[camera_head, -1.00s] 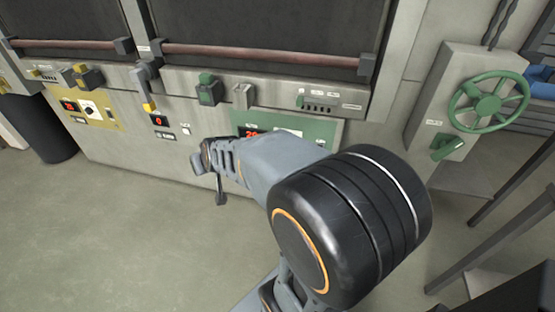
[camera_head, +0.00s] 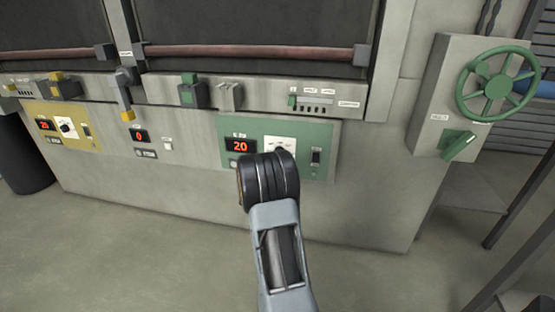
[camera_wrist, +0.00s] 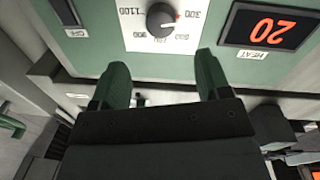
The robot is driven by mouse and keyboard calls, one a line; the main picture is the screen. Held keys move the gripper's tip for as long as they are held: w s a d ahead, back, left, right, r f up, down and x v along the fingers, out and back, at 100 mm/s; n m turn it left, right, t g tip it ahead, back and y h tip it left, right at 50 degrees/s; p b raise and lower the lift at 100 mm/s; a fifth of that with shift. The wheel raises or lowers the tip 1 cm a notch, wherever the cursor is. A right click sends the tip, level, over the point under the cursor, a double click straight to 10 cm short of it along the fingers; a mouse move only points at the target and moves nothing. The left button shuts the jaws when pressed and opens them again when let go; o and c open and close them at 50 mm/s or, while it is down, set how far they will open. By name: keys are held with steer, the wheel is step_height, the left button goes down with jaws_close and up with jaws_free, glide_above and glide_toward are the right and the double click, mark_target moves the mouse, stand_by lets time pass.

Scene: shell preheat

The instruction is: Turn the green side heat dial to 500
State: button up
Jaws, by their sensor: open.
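The green panel (camera_head: 236,127) is on the machine's front, above my arm in the head view. Its red display (camera_head: 240,146) reads 20, and the same display (camera_wrist: 268,27) is upside down in the wrist view. The black heat dial (camera_wrist: 162,19) sits on a white scale plate (camera_wrist: 190,42), with 300 and 1100 readable. Its red mark points toward the 300 side. My gripper (camera_wrist: 166,80) is open and empty in the wrist view, its two green fingers apart just short of the dial.
A yellow panel (camera_head: 86,138) with its own dial and display is at the left. A green handwheel (camera_head: 497,86) and green lever (camera_head: 458,145) stand at the right. A ledge with switches (camera_head: 318,102) juts out above the green panel. The floor in front is clear.

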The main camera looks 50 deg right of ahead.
steer(key=b+x, duration=0.1)
steer(key=x, duration=0.8)
steer(key=shift+d+b, duration=0.25)
steer(key=shift+b, duration=0.05)
steer(key=shift+w, duration=0.15)
steer(key=shift+c, duration=0.5)
steer(key=c, duration=0.8)
steer(key=shift+m, duration=0.3)
steer(key=shift+m+y+b, duration=0.3)
steer(key=shift+m+b, duration=2.6)
steer(key=shift+m, duration=1.5)
steer(key=shift+r, duration=0.1)
